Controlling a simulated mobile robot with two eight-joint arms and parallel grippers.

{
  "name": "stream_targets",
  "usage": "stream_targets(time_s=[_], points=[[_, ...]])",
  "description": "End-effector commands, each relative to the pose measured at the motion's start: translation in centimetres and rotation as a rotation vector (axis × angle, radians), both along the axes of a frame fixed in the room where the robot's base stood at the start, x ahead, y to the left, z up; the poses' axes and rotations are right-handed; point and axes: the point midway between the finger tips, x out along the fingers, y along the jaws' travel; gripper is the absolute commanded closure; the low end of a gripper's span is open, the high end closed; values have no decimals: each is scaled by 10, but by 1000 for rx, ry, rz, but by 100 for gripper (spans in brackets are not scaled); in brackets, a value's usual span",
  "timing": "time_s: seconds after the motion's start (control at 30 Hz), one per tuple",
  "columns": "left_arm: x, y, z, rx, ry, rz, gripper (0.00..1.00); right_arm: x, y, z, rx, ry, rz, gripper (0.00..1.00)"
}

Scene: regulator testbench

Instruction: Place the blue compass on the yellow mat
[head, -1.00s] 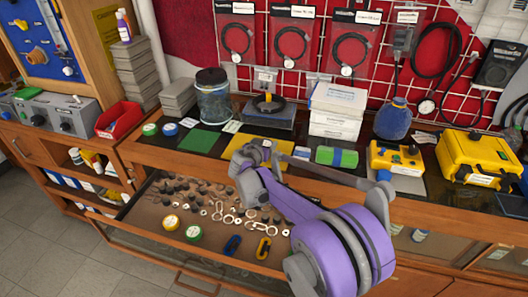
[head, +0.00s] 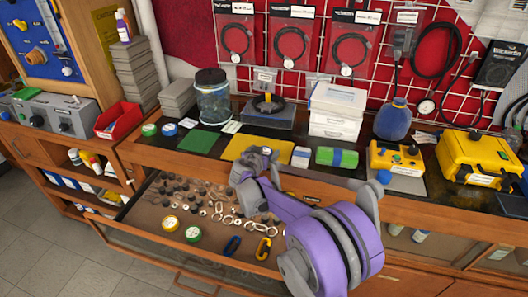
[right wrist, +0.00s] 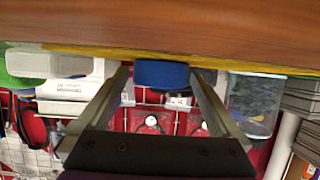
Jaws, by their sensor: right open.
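The yellow mat (head: 283,151) lies on the dark counter top, partly covered by my right gripper (head: 250,160). In the right wrist view, which is upside down, a blue block-like object, likely the blue compass (right wrist: 162,74), sits between the open fingers of my right gripper (right wrist: 160,78). Narrow gaps show on both sides of it. Its base meets the yellow strip of the mat (right wrist: 110,54); I cannot tell whether it fully rests there. In the head view the object is hidden by my right gripper and arm. My left gripper is not in view.
A green mat (head: 199,141), a jar (head: 212,97), white boxes (head: 337,108), a green case (head: 337,157) and yellow devices (head: 396,158) stand along the counter. Below, an open drawer (head: 150,226) holds small parts, round discs and carabiners.

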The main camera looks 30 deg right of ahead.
Motion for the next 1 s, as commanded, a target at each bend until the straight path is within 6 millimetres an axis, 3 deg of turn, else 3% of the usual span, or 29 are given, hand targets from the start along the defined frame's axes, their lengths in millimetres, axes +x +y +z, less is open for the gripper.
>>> stream_targets(time_s=[0.17,0.6,1.0], points=[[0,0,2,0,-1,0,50,-10,13,9,0,1,4,0],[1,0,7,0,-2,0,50,-62,74,42,0,0,2,0],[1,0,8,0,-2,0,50,-81,86,47,8,26,6,0]])
